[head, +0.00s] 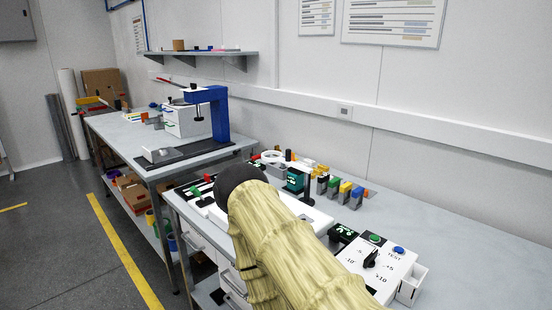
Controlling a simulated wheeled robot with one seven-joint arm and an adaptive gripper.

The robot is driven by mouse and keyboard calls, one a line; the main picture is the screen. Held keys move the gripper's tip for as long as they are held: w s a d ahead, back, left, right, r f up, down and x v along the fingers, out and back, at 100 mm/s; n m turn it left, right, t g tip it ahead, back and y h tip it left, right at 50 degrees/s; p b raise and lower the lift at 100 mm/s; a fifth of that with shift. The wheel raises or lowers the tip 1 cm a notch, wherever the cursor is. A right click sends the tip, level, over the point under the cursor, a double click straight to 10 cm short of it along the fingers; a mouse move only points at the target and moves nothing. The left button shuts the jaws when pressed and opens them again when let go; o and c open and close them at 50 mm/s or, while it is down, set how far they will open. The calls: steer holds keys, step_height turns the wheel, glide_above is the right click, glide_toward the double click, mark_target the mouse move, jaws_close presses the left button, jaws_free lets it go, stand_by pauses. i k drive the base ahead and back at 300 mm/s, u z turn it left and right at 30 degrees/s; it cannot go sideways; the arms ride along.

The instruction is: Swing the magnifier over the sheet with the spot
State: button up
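My arm in a pale yellow sleeve with a dark rounded joint fills the lower middle of the head view. My gripper's fingers do not show. A white ring-shaped piece (272,156) stands behind the arm on the near bench; it may be the magnifier, but I cannot tell for sure. A dark upright post (309,184) stands to its right, by a white base partly hidden by my arm. Small black and white pieces (203,190) lie left of the arm, too small to read. I cannot make out a sheet with a spot.
A white control box (385,262) with green and blue buttons and a black knob stands at the front right, beside a small white bin (411,285). Several coloured blocks (345,191) line the back. The bench's right side (470,250) is clear. A blue press (216,112) stands on the far bench.

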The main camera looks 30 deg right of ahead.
mark_target(288, 161)
steer(key=k, duration=0.5)
steer(key=u, duration=0.95)
steer(key=i, duration=0.5)
steer(key=z, duration=2)
